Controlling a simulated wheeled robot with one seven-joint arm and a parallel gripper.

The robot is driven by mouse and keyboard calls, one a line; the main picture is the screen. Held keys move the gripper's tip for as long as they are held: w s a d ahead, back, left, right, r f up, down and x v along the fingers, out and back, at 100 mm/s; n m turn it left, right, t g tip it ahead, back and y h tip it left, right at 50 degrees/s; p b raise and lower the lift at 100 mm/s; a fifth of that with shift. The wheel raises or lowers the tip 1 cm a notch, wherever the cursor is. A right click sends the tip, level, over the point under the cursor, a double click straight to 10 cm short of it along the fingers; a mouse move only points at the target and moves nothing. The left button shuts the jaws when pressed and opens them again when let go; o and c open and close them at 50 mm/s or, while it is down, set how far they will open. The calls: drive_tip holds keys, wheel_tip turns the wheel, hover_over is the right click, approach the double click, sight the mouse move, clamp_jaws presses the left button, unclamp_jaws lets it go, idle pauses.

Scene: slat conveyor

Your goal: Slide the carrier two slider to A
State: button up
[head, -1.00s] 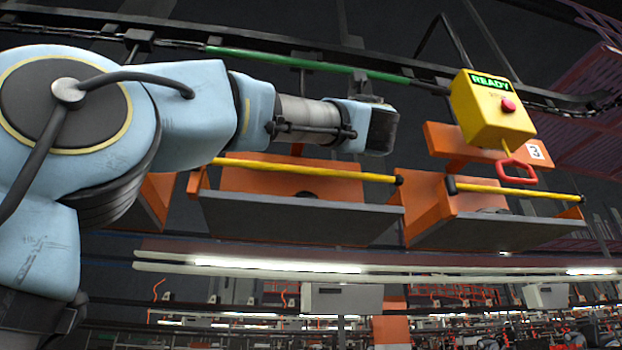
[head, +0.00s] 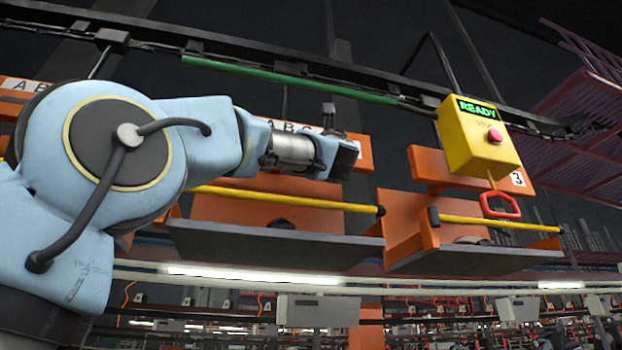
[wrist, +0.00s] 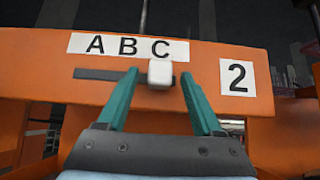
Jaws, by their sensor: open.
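Carrier two's orange panel (wrist: 50,65) fills the wrist view, with an "A B C" label (wrist: 115,46) and a "2" plate (wrist: 237,77). Below the letters runs a dark horizontal slot (wrist: 100,74). The pale slider knob (wrist: 160,72) sits at the slot's right end, below C. My gripper (wrist: 160,74) is open, its teal fingers reaching up on either side of the knob, with a gap visible on both sides. Whether the tips reach past the knob in depth is unclear. In the head view my arm hides much of carrier two's panel (head: 354,148), and my fingers are hidden.
Yellow bars (head: 285,198) and grey trays (head: 270,245) hang below. A dark overhead rail (head: 350,80) with a green bar (head: 290,80) runs above.

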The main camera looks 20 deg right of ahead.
drive_tip(key=shift+c, duration=0.2)
clamp_jaws()
idle(0.3)
idle(0.8)
